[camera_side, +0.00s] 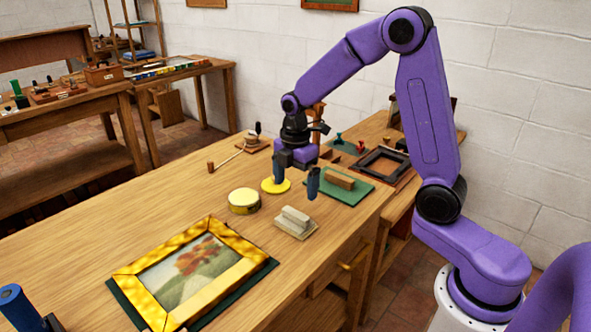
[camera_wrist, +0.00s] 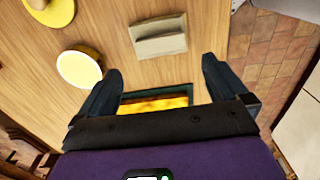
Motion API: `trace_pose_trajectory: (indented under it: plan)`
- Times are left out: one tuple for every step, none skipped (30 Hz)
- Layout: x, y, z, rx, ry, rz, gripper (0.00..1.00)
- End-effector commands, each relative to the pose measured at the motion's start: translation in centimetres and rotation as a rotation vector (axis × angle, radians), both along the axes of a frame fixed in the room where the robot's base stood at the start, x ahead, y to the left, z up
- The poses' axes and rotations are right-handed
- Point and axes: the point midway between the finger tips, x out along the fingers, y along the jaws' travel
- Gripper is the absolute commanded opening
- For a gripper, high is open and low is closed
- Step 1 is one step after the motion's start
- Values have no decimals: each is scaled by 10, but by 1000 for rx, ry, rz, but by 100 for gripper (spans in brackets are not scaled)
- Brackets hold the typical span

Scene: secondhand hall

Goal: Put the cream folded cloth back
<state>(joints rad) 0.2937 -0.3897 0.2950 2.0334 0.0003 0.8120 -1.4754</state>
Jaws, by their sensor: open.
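The cream folded cloth (camera_side: 293,220) lies on the wooden bench near its front edge, as a raised block on a flat pale pad. It also shows at the top of the wrist view (camera_wrist: 158,38). Whether block and pad are one piece I cannot tell. My gripper (camera_side: 296,175) is open and empty, above the bench behind the cloth in the side view. In the wrist view the open fingers (camera_wrist: 162,70) sit below the cloth in the picture, apart from it, with nothing between them touching.
A yellow tin (camera_side: 244,201) and a yellow disc (camera_side: 276,185) stand left of the cloth. A green mat with a wooden block (camera_side: 340,181) lies behind right. A gold-framed picture (camera_side: 128,284) lies front left. A dark frame (camera_side: 383,164) lies at the back. Bare bench (camera_side: 130,215) spans the left.

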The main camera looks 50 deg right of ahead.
Motion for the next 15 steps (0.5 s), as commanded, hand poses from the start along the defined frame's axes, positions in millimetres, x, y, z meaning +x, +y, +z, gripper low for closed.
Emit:
trace_pose_trajectory:
  plan:
    - [0,0,9,0,-4,0,100]
    - [1,0,14,0,-5,0,100]
    - [1,0,19,0,-5,0,100]
    - [1,0,23,0,-3,0,100]
    - [0,0,26,0,-2,0,100]
    - [0,0,29,0,-2,0,100]
    - [0,0,32,0,-2,0,100]
    - [0,0,33,0,-2,0,100]
    - [0,0,35,0,-1,0,100]
    - [0,0,36,0,-1,0,100]
    - [0,0,37,0,0,0,100]
    - [0,0,37,0,1,0,100]
    - [-1,0,37,0,1,0,100]
    - [-1,1,38,0,1,-1,100]
    - [-2,2,38,0,1,-3,100]
